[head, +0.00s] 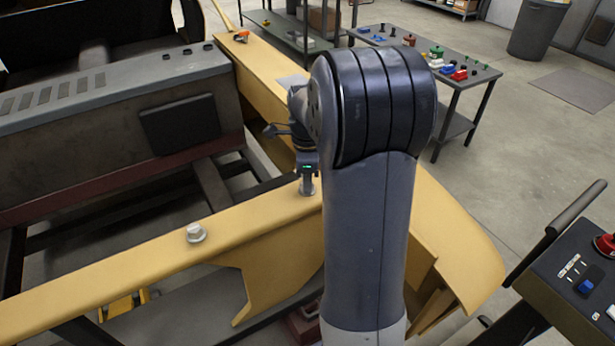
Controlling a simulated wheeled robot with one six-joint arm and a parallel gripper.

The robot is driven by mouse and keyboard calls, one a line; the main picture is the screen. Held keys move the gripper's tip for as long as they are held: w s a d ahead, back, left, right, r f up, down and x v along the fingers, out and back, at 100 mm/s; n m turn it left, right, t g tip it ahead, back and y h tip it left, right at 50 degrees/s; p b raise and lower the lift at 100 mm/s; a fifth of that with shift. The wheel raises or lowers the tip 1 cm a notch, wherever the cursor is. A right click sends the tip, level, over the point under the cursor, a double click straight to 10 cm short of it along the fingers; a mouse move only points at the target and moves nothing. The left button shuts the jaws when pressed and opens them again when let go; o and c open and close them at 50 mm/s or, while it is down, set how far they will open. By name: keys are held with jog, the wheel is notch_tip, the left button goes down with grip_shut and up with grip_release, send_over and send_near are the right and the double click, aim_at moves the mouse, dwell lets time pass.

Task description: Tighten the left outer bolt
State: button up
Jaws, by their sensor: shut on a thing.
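A silver bolt (196,233) with a wide flange stands upright on the near yellow beam (110,266), left of my arm. A second silver bolt (307,188) stands on the same beam farther right, close beside my arm. My gripper (307,178) points down at this second bolt and is shut on its top. The fingers are small here and partly hidden by my own arm, so the exact grip is hard to see. Any bolts behind my arm are hidden.
A grey vented housing (120,95) rises at the left behind the beam. An orange tool (240,37) lies on the far yellow beam. A table with small coloured parts (460,75) stands at the back right. A control panel (575,285) is at the lower right.

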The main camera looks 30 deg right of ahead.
jog(key=shift+w+r, duration=0.15)
jog(key=shift+r, duration=0.05)
jog(key=o, duration=1)
jog(key=shift+f, duration=0.15)
jog(key=r, duration=0.5)
jog(key=r+b, duration=0.1)
jog(key=r, duration=0.5)
jog(key=shift+s, duration=0.2)
jog(key=shift+f, duration=0.1)
notch_tip(320, 180, down, 11)
jog(key=shift+r+p, duration=0.15)
jog(key=shift+p, duration=0.35)
jog(key=shift+w+n, duration=0.1)
jog(key=shift+n, duration=0.2)
